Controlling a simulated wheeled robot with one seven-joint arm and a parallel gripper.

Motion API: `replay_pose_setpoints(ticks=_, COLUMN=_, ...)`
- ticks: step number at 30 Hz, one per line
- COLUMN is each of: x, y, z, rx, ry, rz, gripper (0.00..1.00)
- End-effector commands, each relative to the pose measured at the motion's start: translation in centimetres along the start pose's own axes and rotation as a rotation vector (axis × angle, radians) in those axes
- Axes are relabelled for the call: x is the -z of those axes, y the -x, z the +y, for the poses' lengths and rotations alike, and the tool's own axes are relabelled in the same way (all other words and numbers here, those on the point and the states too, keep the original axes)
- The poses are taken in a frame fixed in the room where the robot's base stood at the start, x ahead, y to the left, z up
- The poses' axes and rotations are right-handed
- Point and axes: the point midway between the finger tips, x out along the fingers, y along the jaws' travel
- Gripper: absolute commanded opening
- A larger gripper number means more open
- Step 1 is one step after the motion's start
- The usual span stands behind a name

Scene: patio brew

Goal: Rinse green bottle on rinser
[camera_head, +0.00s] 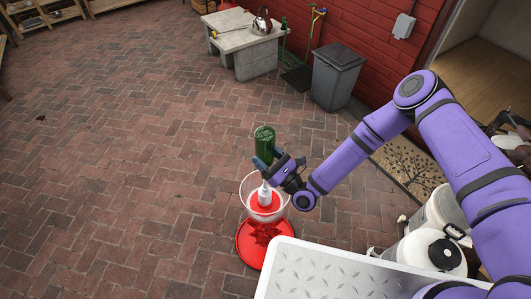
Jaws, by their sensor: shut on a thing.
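The green bottle (264,141) is in the middle of the camera_head view. Its broad body points up, and its lower end is hidden by my gripper (268,165), which is shut on it. The rinser (245,193) is right below, a clear bowl with a red inside and a white upright part (265,194) in its centre. The bottle is in line above that white part in this view. I cannot tell whether the two touch.
White lidded buckets (432,252) stand at the lower right, beside a metal tread-plate surface (320,272). A grey bin (336,76) and a table with a kettle (245,42) stand behind. The brick floor at left is clear.

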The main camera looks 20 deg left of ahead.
Motion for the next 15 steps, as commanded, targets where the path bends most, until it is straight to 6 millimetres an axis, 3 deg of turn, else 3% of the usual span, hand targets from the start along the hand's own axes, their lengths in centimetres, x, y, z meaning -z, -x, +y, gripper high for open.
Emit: replay_pose_setpoints(ticks=15, x=0.41, y=0.16, z=0.00, rx=0.001, ry=0.000, rz=-0.001, gripper=0.32)
